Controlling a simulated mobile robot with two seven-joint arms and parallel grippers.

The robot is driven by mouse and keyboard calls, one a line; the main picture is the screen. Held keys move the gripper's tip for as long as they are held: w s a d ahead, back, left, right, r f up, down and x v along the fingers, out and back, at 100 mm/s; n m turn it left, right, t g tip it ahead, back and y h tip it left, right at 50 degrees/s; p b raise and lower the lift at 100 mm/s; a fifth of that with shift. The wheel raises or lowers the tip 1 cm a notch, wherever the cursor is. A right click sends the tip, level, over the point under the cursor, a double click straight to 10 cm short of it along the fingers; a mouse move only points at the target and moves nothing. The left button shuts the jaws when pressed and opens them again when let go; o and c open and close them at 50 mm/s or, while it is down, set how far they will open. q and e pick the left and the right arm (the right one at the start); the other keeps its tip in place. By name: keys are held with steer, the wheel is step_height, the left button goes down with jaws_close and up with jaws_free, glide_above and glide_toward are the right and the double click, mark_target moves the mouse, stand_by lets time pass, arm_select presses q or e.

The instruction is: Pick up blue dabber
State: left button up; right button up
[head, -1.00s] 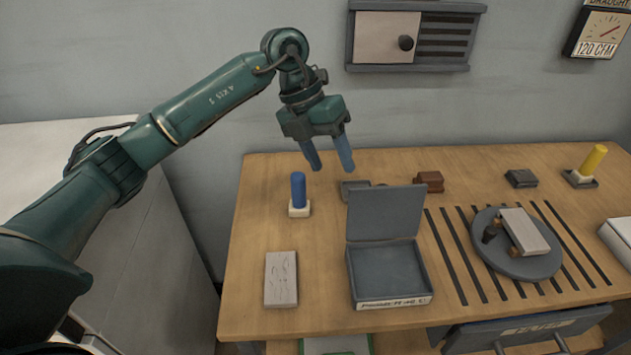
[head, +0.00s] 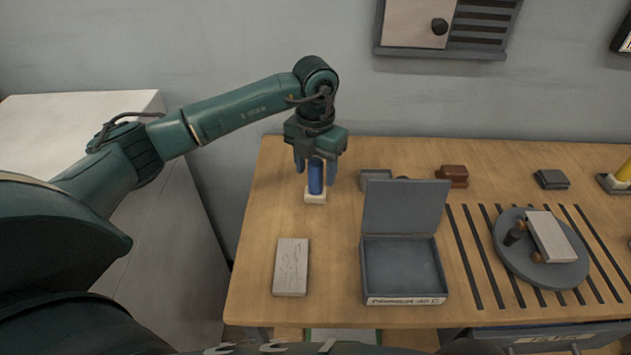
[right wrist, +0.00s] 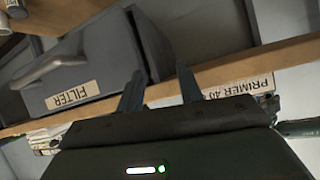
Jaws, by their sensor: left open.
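The blue dabber (head: 316,182) stands upright in its small pale base (head: 315,198) near the back left of the wooden workbench (head: 250,235). My left gripper (head: 315,174) is over it, pointing down and open. Its fingers appear on either side of the dabber, and the palm hides the dabber's top. Whether the fingers touch it I cannot tell. In the right wrist view my right gripper (right wrist: 160,85) has its two fingers apart with nothing between them, in front of a drawer labelled FILTER (right wrist: 85,75).
An open grey box (head: 402,272) stands right of the dabber, and a pale block (head: 291,266) lies in front. A round turntable (head: 540,265) is farther right. A yellow dabber (head: 625,170) is at the right edge. Small blocks line the back.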

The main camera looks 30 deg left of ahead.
mark_target(316, 193)
arm_select(q)
steer(key=shift+f, duration=1.5)
steer(key=shift+c, duration=0.2)
steer(key=c, duration=1)
